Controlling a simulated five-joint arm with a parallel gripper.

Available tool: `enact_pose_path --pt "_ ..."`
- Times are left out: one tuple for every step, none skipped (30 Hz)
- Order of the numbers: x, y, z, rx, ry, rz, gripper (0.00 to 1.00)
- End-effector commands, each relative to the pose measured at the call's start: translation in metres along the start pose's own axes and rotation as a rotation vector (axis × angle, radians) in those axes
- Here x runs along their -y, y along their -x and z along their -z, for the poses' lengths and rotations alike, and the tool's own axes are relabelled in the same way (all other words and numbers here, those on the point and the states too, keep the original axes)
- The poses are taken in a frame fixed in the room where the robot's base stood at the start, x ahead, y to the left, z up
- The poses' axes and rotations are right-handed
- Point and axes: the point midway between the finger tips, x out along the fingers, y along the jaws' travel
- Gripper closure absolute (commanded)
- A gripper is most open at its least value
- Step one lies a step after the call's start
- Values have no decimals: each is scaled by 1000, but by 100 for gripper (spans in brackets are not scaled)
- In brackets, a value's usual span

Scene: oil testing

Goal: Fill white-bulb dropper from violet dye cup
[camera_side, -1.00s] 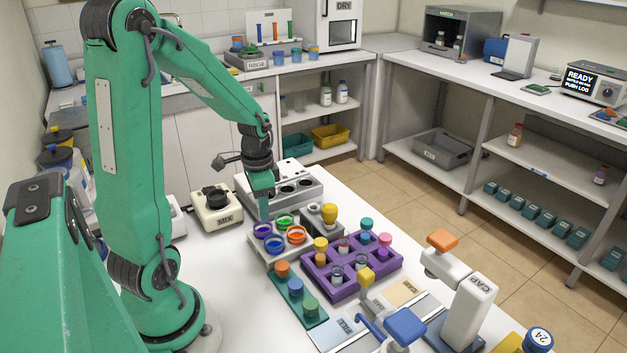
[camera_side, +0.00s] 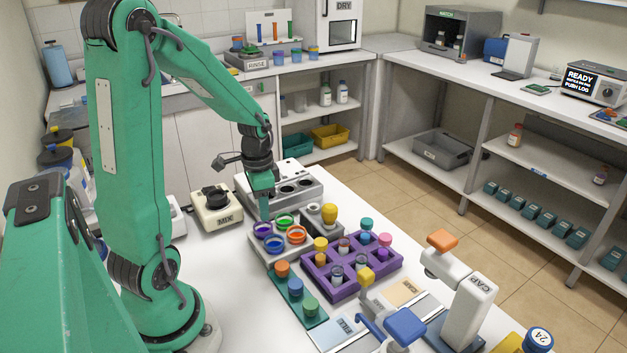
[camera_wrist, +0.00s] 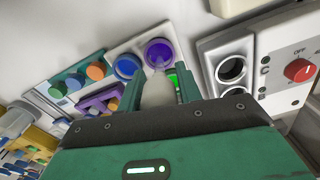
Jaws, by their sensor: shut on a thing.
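My gripper (camera_side: 264,204) points down above the dye cups. In the wrist view, its two green fingers (camera_wrist: 157,92) are closed on the white bulb (camera_wrist: 157,91) of the dropper. The dropper's tube runs from the bulb towards the violet dye cup (camera_wrist: 159,51). I cannot tell how deep the tip sits in the dye. The violet cup also shows in the side view (camera_side: 262,229), at the back left of the cup holder (camera_side: 268,258), just below the gripper. The dropper is hardly visible there.
Blue (camera_side: 274,244), orange (camera_side: 297,234) and green (camera_side: 285,219) cups stand close around the violet one. A purple rack (camera_side: 316,284) with vials is to the right. A device with round openings (camera_side: 292,190) stands behind. A MIX unit (camera_side: 216,207) is to the left.

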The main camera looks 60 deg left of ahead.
Motion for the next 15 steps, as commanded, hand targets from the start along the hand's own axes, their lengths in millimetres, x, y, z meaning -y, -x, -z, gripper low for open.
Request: enact_pose_path --pt "0 -1 0 1 0 0 89" --pt "0 -1 0 1 0 -1 89" --pt "0 -2 0 1 0 -1 89" --pt "0 -2 0 1 0 -1 89" --pt "0 -2 0 1 0 -1 89" --pt "0 -3 0 1 0 -1 89" --pt "0 -3 0 1 0 -1 89" --pt "0 -4 0 1 0 -1 89" --pt "0 -4 0 1 0 -1 89" --pt "0 -5 0 1 0 -1 89" --pt "0 -5 0 1 0 -1 89" --pt "0 -6 0 1 0 -1 89" --pt "0 -6 0 1 0 -1 89" --pt "0 -6 0 1 0 -1 89" --pt "0 -7 0 0 0 0 89"
